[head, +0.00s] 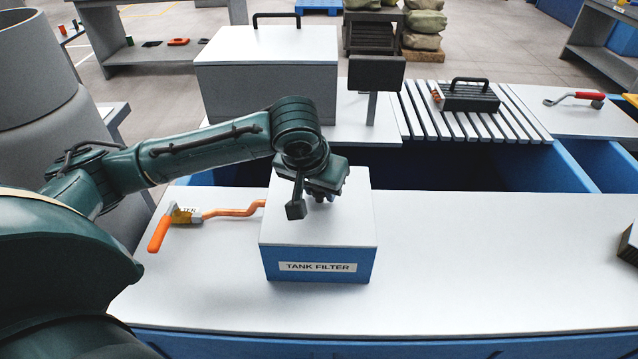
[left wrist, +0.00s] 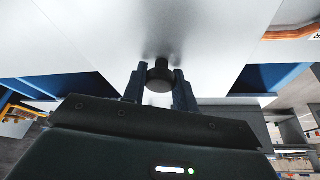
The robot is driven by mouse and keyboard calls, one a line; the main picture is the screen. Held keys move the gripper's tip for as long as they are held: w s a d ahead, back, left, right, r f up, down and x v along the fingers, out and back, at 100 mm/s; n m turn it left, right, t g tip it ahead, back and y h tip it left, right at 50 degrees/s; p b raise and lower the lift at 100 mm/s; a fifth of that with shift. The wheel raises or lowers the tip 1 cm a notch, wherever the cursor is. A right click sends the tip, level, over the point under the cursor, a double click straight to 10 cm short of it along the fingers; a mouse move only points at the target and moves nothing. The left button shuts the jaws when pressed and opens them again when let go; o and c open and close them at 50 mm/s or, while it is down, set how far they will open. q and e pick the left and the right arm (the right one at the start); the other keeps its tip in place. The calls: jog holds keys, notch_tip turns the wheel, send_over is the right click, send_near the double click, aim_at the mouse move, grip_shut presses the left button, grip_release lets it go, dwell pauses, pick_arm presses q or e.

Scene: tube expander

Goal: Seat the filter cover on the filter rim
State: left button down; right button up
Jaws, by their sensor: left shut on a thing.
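The filter cover (head: 325,230) is a white slab with a small dark knob (left wrist: 160,78). It lies over the blue filter box (head: 290,272) labelled "TANK FILTER", on the white bench in the head view. My left gripper (head: 327,196) is above the cover and shut on its knob. The left wrist view shows one finger on each side of the knob, with the white cover (left wrist: 120,35) beyond. The filter rim is hidden under the cover. I cannot tell whether the cover touches the rim all round. My right gripper is not in view.
An orange-handled crank tool (head: 235,211) lies left of the box. The white bench top (head: 480,250) is clear to the right, up to a dark ribbed object (head: 629,244). Behind are an open blue trough (head: 450,172), a grey lidded box (head: 268,85) and a slatted rack (head: 425,110).

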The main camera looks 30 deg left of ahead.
pick_arm(q)
jog(key=shift+f, duration=0.1)
jog(key=c, duration=1)
grip_release()
jog(key=shift+o, duration=0.5)
jog(key=o, duration=0.7)
jog(key=shift+o, duration=0.3)
jog(key=shift+o, duration=0.7)
